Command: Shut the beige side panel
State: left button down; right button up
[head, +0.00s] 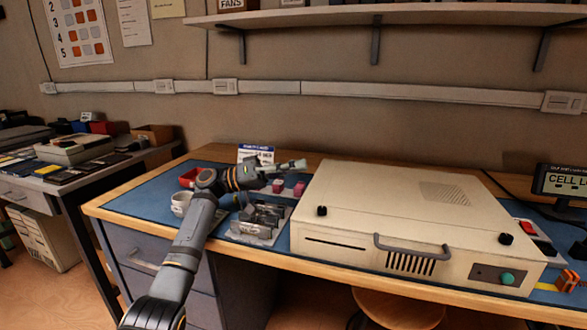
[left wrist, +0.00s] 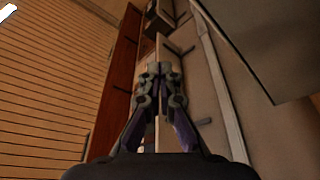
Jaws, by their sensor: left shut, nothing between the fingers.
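A beige computer case (head: 395,258) lies flat on the workbench, its grey handle and vents facing me. Its broad top face, which looks like the beige side panel (head: 385,205), has a vent patch and black knobs at its front corners. It looks flat on the case; I cannot tell whether a gap is left. My left gripper (head: 298,165) is shut and empty, just left of the case's back left corner and above the bench. Its closed fingers (left wrist: 158,70) also show in the left wrist view, beside a dark grey-beige surface I cannot identify. My right gripper is not in view.
Left of the case are a white mug (head: 181,203), a red bin (head: 188,178), pink blocks (head: 299,189) and a metal-parts tray (head: 258,236). A small monitor (head: 562,182) stands at right. A shelf (head: 400,16) hangs above. A stool (head: 400,308) is below.

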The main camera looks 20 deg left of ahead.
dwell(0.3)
pick_arm(q)
jog(key=r+v, duration=0.3)
jog(key=v, duration=0.9)
jog(key=shift+v, duration=0.75)
jog(key=shift+f, duration=0.1)
